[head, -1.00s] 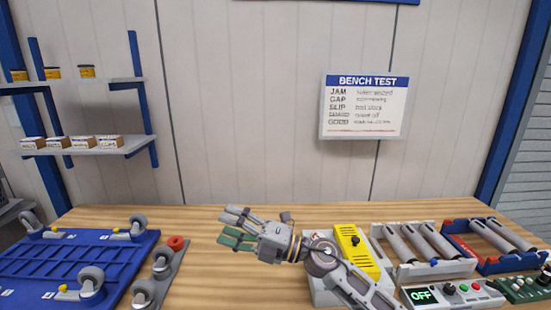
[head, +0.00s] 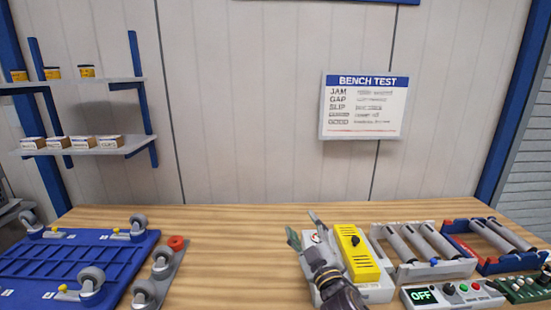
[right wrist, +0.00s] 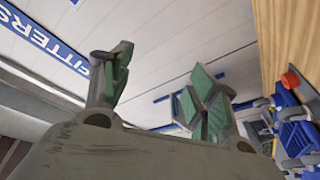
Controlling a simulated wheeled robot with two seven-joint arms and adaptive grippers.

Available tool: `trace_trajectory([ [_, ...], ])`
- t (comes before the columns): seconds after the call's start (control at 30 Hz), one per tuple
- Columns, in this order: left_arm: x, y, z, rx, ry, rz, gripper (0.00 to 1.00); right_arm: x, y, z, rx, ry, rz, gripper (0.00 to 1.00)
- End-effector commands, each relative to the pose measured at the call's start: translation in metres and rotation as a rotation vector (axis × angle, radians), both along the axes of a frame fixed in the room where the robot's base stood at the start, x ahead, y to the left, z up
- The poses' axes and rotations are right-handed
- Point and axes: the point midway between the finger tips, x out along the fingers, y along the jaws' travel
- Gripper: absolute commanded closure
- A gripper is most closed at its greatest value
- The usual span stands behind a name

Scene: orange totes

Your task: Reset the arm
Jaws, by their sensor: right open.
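My right gripper (head: 303,232) is in the lower middle of the head view, over the near part of the wooden bench. Its fingers point up and away from me, just left of the grey and yellow box. In the right wrist view the green-padded fingers (right wrist: 160,88) stand well apart with nothing between them. That camera is tilted and looks toward the wall. My left gripper is not in either view.
The yellow-topped box (head: 357,253), a grey roller frame (head: 463,268), a blue roller frame (head: 455,240) and a control box reading OFF (head: 450,294) crowd the right. A blue castered panel (head: 50,268) lies left. The bench middle (head: 235,250) is clear.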

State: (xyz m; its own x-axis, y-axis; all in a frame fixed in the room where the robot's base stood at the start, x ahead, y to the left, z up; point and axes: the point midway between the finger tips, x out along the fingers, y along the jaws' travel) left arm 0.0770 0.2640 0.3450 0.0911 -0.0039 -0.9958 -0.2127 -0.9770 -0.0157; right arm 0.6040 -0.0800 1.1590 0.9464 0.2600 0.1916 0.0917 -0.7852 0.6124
Motion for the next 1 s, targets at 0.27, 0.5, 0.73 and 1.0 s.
trace_trajectory([
  [0.27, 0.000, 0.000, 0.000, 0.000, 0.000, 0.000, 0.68, -0.019, -0.054, -0.073, 0.115, 0.307, -0.161, 0.40],
  [0.5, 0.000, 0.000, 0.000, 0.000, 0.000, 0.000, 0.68, -0.056, -0.091, -0.140, 0.188, 0.585, -0.278, 0.40],
  [0.73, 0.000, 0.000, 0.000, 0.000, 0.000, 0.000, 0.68, -0.109, -0.116, -0.199, 0.241, 0.859, -0.367, 0.40],
  [1.0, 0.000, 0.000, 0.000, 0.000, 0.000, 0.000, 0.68, -0.185, -0.135, -0.251, 0.277, 1.167, -0.438, 0.40],
])
